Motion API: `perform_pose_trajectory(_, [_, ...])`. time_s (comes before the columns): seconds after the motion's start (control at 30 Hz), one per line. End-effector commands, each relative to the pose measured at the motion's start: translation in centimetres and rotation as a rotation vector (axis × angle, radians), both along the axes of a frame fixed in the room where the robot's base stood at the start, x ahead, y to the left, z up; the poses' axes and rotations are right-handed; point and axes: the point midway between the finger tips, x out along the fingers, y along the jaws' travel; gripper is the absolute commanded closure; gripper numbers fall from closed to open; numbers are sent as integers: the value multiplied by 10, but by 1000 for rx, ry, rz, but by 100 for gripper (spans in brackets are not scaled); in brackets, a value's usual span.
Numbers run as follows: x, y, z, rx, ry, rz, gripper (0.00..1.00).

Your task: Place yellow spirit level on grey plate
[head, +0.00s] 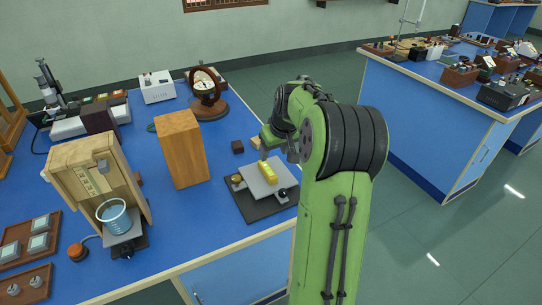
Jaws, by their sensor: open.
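The yellow spirit level (267,171) lies on the grey plate (281,178), toward the plate's left and middle. The plate is the top of a small stand with a dark base (259,211) on the blue bench. My gripper (264,155) is just above the far end of the spirit level, small in view and partly hidden by my green arm. It is open. I cannot tell whether its fingers touch the level.
A tall wooden block (181,150) stands left of the plate. A wooden cabinet (88,172) with a beaker of blue liquid (114,217) is further left. A round dial instrument (206,92) stands behind. The bench front between beaker and plate is clear.

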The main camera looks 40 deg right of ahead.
Motion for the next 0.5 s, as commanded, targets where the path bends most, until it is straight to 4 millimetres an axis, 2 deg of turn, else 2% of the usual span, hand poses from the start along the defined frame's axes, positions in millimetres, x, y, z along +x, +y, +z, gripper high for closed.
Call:
perform_pose_trajectory(0.17, [-3, 1, 7, 0, 1, 0, 41])
perform_pose_trajectory(0.27, [-3, 17, 14, -11, 5, 18, 41])
perform_pose_trajectory(0.37, [-9, 68, 37, -47, 20, 68, 41])
perform_pose_trajectory(0.4, [-17, 96, 48, -65, 25, 91, 41])
perform_pose_trajectory(0.47, [-35, 138, 63, -89, 25, 123, 41])
perform_pose_trajectory(0.5, [-51, 164, 71, -101, 22, 140, 41])
